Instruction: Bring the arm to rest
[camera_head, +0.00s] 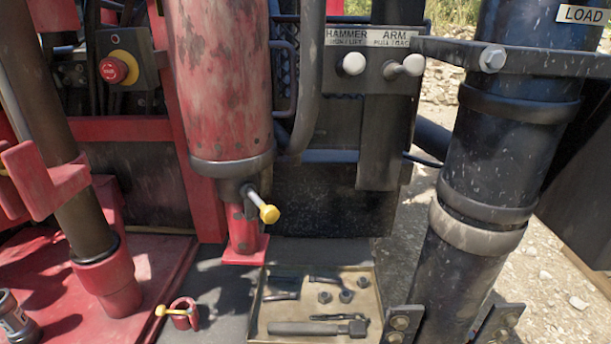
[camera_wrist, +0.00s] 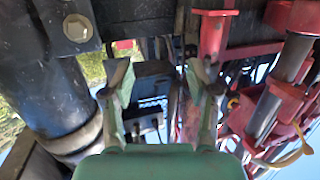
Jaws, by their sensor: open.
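My gripper (camera_wrist: 158,78) shows in the wrist view, with its two greenish fingers spread wide apart and nothing between them. Behind the gap I see dark machine parts and a panel with two small knobs. The wrist picture appears turned over, with the thick black pipe (camera_wrist: 40,85) at the left and red posts at the right. My gripper and arm do not show in the head view.
A red cylinder (camera_head: 220,85) with a yellow-tipped valve (camera_head: 268,213) stands in front. A tool tray (camera_head: 262,318) lies below it. The lever panel (camera_head: 340,80) and black pipe (camera_head: 495,150) are right; a red emergency button (camera_head: 113,69) is upper left.

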